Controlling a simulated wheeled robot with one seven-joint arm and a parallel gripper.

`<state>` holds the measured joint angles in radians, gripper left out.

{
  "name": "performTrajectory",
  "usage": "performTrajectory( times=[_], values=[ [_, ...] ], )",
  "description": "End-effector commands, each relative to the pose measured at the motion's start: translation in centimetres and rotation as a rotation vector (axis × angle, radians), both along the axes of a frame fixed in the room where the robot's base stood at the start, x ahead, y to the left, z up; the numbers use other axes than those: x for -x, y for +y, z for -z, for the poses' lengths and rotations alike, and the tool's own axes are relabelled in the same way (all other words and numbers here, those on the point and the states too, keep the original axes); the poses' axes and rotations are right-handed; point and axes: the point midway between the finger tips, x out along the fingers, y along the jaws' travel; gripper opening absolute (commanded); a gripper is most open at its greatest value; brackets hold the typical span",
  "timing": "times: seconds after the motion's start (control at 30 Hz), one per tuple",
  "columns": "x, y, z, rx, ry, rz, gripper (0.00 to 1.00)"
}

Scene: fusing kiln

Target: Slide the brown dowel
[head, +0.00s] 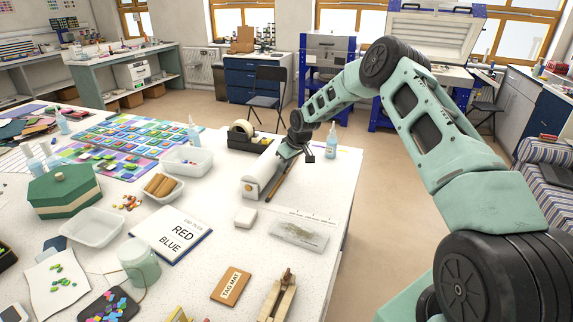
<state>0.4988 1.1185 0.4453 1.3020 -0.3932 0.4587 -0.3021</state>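My gripper (290,153) is low over the far end of the dowel. It is small and dark in this view, and I cannot tell whether its fingers touch the dowel or are open or shut. The dowel's far end is hidden by the gripper. The near end is free and in plain sight.
A tape dispenser (247,136) stands just left of my gripper, and a bottle (331,141) to the right. A small white block (245,217) and a clear packet (298,232) lie nearer. The table's right edge is close to the dowel.

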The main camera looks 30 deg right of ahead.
Motion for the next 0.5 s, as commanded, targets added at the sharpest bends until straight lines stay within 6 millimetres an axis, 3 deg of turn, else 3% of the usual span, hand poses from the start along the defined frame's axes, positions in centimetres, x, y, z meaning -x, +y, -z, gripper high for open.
performTrajectory(
  times=[0.17,0.5],
  values=[
    [1.3,-1.2,0.0,0.001,0.002,0.002,0.00],
    [9.0,-7.2,-0.1,0.000,0.002,0.006,0.00]
  ],
)
